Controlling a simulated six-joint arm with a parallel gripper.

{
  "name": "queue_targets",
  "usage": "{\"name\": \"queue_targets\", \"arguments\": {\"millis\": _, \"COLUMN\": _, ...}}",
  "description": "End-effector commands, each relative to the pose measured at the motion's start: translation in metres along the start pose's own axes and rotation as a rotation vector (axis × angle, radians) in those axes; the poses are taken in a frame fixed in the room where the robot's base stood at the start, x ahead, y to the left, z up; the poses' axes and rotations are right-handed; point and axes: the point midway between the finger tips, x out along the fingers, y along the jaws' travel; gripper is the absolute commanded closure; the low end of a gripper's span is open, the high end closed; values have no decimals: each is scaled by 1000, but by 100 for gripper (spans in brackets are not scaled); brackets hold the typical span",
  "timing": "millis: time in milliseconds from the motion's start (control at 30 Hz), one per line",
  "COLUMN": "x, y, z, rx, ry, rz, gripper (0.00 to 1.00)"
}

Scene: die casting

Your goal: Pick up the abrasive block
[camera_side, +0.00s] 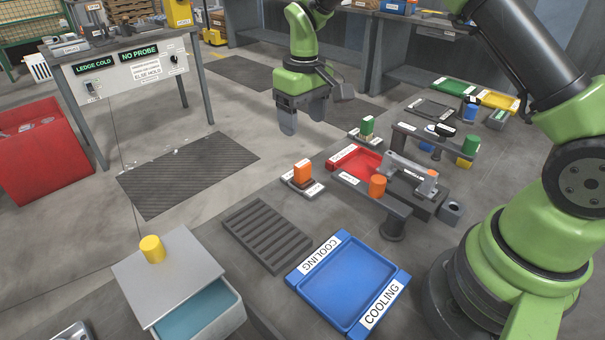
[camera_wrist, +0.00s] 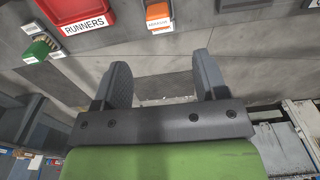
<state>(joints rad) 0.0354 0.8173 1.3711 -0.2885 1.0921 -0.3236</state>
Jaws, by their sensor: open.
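The likely abrasive block is the orange block (camera_side: 302,171) with a white label, near the table's edge in the side view. In the wrist view it appears at the top centre (camera_wrist: 158,13), where its label is too small to read surely. My gripper (camera_side: 303,116) is open and empty, raised above and behind the block in the side view. In the wrist view the two fingers (camera_wrist: 163,76) stand apart with only the table edge and floor visible between them. The block lies beyond the fingertips, apart from them.
A red tray (camera_wrist: 84,28) marked RUNNERS is beside the block. A green-topped brush (camera_side: 367,126) stands behind that tray. A holder with an orange cylinder (camera_side: 377,186), a dark slotted rack (camera_side: 267,234) and a blue COOLING tray (camera_side: 349,279) are in front.

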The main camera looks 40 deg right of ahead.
Motion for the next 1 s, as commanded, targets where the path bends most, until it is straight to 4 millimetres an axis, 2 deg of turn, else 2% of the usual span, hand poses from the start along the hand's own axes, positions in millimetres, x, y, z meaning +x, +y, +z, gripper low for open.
{"name": "queue_targets", "arguments": {"millis": 300, "x": 46, "y": 2, "z": -2, "rx": -11, "ry": -25, "rz": 5, "gripper": 34}}
{"name": "queue_targets", "arguments": {"millis": 567, "x": 70, "y": 2, "z": -1, "rx": -10, "ry": -24, "rz": 5, "gripper": 34}}
{"name": "queue_targets", "arguments": {"millis": 800, "x": 106, "y": 3, "z": 0, "rx": -10, "ry": -23, "rz": 6, "gripper": 34}}
{"name": "queue_targets", "arguments": {"millis": 1000, "x": 113, "y": 3, "z": -1, "rx": -9, "ry": -18, "rz": 6, "gripper": 34}}
